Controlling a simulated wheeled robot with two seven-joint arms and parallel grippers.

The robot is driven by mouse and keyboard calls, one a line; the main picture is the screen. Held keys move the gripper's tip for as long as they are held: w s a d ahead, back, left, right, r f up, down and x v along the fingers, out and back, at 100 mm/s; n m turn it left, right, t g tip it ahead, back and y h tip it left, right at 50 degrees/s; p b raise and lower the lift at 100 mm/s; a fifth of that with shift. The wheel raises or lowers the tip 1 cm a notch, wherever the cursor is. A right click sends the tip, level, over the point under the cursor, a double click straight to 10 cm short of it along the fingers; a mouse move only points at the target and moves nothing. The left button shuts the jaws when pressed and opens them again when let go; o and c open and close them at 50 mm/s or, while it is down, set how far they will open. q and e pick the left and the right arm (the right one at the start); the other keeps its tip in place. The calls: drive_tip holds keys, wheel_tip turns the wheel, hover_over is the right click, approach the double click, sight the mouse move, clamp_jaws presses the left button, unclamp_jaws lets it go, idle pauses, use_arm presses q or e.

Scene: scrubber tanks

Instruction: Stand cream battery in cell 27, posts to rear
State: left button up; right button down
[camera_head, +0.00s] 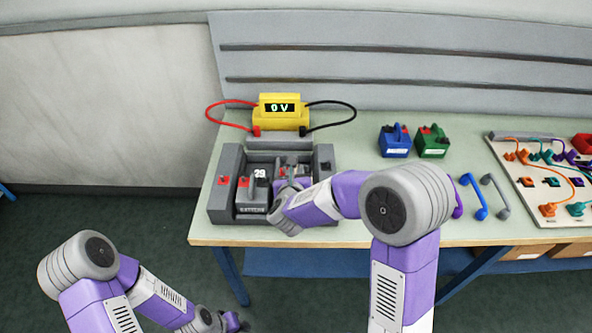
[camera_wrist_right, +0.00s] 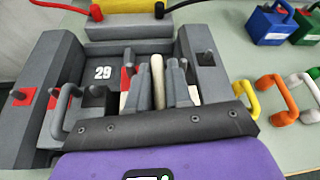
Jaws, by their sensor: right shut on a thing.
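The cream battery (camera_wrist_right: 158,76) shows by its cream handle between my right gripper's fingers and by cream parts beside them in the right wrist view. A red patch shows just behind the left finger. My right gripper (camera_wrist_right: 159,92) is shut on the battery, over the right part of the grey tray (camera_wrist_right: 205,120). It also shows in the head view (camera_head: 287,188). The arm hides most of the battery, so I cannot tell if it is seated. The number 29 (camera_wrist_right: 103,72) is visible; no 27 is readable. My left gripper (camera_head: 232,322) is low at the bottom, away from the bench; its fingers are unclear.
A grey battery (camera_head: 252,209) stands in the tray's left part. A yellow meter (camera_head: 281,112) reading 0 V stands behind, with red and black leads. Blue (camera_head: 396,142) and green (camera_head: 432,142) batteries, loose handles and a wired board (camera_head: 528,200) are to the right.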

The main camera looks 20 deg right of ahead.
drive_tip(key=shift+f+b, duration=0.35)
drive_tip(key=shift+f, duration=1.7)
drive_tip(key=c, duration=1.4)
unclamp_jaws()
drive_tip(key=shift+f, duration=0.15)
drive_tip(key=o, duration=0.4)
drive_tip(key=shift+s, duration=0.1)
drive_tip(key=shift+c, duration=0.2)
drive_tip(key=v, duration=1.2)
